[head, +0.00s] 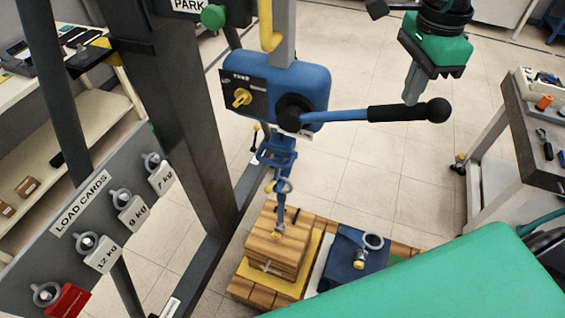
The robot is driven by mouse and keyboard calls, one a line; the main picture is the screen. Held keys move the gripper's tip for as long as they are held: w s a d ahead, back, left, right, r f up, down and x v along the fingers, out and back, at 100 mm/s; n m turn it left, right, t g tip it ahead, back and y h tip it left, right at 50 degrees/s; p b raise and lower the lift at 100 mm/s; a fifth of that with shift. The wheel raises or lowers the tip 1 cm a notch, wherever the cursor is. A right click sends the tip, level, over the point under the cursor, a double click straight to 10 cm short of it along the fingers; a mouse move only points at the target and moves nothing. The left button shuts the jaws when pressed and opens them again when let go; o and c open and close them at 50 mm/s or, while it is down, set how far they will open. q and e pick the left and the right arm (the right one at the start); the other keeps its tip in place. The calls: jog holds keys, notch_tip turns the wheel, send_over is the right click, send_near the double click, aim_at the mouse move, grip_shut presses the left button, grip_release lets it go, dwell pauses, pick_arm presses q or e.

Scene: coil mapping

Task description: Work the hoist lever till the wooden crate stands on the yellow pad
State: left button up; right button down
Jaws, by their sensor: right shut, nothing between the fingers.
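The wooden crate (270,248) hangs from the hoist's chain and hook (279,205), over the yellow pad (313,262). The pad shows along the crate's right and front sides. I cannot tell whether the crate touches it. The blue hoist (313,85) has its lever (345,115) sticking out to the right, roughly level, ending in a black grip and ball (437,110). My right gripper (411,98) points down just by the black grip, shut and empty; I cannot tell whether it touches the lever. My left gripper is out of view.
A blue block (352,274) with a ring stands right of the pad. A dark steel post (185,120) and a load cards board (95,222) with several tags stand at left. A tool bench (540,135) is at right. Floor between hoist and bench is clear.

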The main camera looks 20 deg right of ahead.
aim_at(408, 116)
jog(key=f+b, duration=0.1)
jog(key=f, duration=0.1)
jog(key=f+b, duration=0.1)
jog(key=b, duration=0.1)
jog(key=f+b, duration=0.1)
jog(key=f, duration=0.1)
jog(key=shift+s+d+f, duration=0.3)
jog(key=shift+d, duration=0.05)
jog(key=shift+f+b, duration=0.1)
jog(key=shift+b, duration=0.2)
jog(key=f+b, duration=0.2)
jog(key=f, duration=0.1)
jog(key=f+b, duration=0.1)
jog(key=b, duration=0.1)
jog(key=shift+s+d+f, duration=0.2)
jog(key=shift+s+d, duration=0.05)
jog(key=shift+d, duration=0.05)
